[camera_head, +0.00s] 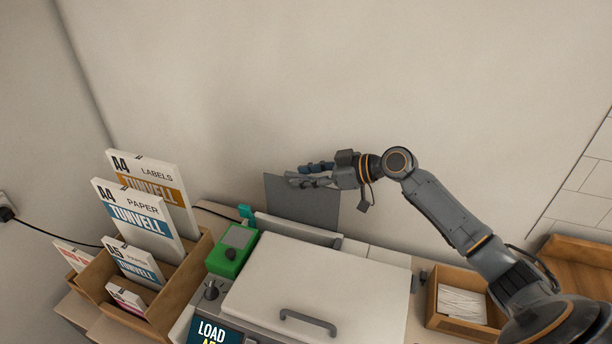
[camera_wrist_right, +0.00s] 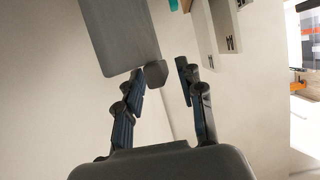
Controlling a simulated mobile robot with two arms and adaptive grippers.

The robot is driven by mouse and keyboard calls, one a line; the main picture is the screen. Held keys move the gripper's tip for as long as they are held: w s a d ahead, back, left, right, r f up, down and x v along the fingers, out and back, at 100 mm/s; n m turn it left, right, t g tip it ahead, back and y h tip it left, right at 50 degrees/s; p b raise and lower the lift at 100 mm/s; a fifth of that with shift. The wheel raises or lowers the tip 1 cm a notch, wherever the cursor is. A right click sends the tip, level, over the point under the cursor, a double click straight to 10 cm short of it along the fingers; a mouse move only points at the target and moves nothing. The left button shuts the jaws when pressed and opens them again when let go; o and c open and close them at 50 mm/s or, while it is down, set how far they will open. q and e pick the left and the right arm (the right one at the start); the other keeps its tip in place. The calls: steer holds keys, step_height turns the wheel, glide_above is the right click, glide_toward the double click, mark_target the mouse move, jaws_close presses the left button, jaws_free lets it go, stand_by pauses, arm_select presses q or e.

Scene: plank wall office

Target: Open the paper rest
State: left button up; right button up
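The paper rest appears to be the dark grey flat panel (camera_head: 305,205), standing nearly upright at the back of the white printer (camera_head: 310,285). In the right wrist view, the panel (camera_wrist_right: 125,35) fills the upper left, with a small grey block (camera_wrist_right: 155,74) at its lower corner. My right gripper (camera_head: 296,176) is at the panel's top edge in the head view. In the wrist view, its fingers (camera_wrist_right: 162,73) are spread, with the block near the left fingertip. I cannot tell whether they touch. My left gripper is out of view.
A cardboard organiser (camera_head: 175,295) with paper packs stands left of the printer. A green device (camera_head: 232,250) sits at the printer's left side. A wooden box of white sheets (camera_head: 462,305) stands at the right. The plain wall is close behind the panel.

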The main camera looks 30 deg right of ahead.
steer(key=v, duration=1.2)
steer(key=shift+f, duration=0.1)
stand_by(0.4)
